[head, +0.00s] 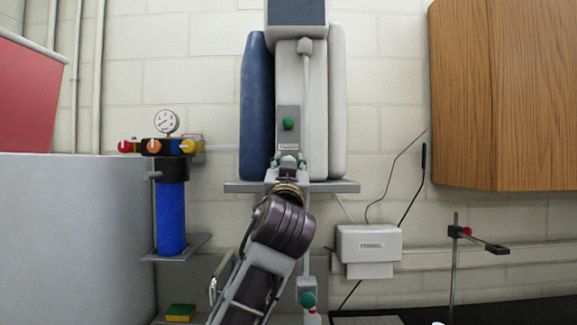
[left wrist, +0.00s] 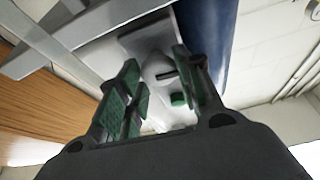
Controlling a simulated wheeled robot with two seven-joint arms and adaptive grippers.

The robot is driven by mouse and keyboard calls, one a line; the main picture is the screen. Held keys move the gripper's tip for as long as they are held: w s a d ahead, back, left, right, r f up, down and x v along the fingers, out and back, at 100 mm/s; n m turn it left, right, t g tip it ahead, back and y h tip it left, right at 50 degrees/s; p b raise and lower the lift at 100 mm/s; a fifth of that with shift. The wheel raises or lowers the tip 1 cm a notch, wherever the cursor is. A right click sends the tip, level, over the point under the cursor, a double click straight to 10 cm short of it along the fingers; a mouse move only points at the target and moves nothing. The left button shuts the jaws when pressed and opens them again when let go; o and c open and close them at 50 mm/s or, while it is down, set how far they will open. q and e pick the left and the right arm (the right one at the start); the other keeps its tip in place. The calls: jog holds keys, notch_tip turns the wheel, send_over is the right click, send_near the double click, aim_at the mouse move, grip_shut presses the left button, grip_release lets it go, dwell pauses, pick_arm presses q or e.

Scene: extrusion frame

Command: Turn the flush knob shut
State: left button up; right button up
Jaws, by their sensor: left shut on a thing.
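The task's flush knob appears to be the pale, rounded knob with a dark slot (left wrist: 156,70), in the left wrist view. My left gripper (left wrist: 160,92) has its green-padded fingers on either side of it and is shut on it. In the head view my left gripper (head: 288,165) reaches up to the grey panel (head: 289,112), just below its small label; the gripper hides the knob there. A green knob (head: 288,124) sits higher on that panel and a green piece also shows between the fingers in the left wrist view (left wrist: 178,98). My right gripper is not in view.
A blue cylinder (head: 256,105) and white cylinders flank the panel above a grey shelf (head: 335,187). A gauge (head: 166,121) with coloured knobs stands left, a wooden cabinet (head: 505,90) right. Another green knob (head: 307,300) is below, near my arm.

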pick_arm(q)
jog(key=m+g+h+p, duration=0.2)
jog(key=m, duration=0.5)
jog(key=m+g+h+p, duration=0.2)
jog(key=m+p, duration=0.1)
jog(key=m, duration=0.4)
jog(key=m+g+h+p, duration=0.1)
jog(key=m+h+p, duration=0.1)
jog(key=m, duration=0.5)
jog(key=shift+a+r+g+p, duration=0.15)
jog(key=shift+g+p, duration=0.25)
jog(key=shift+p, duration=0.3)
jog(key=o, duration=1)
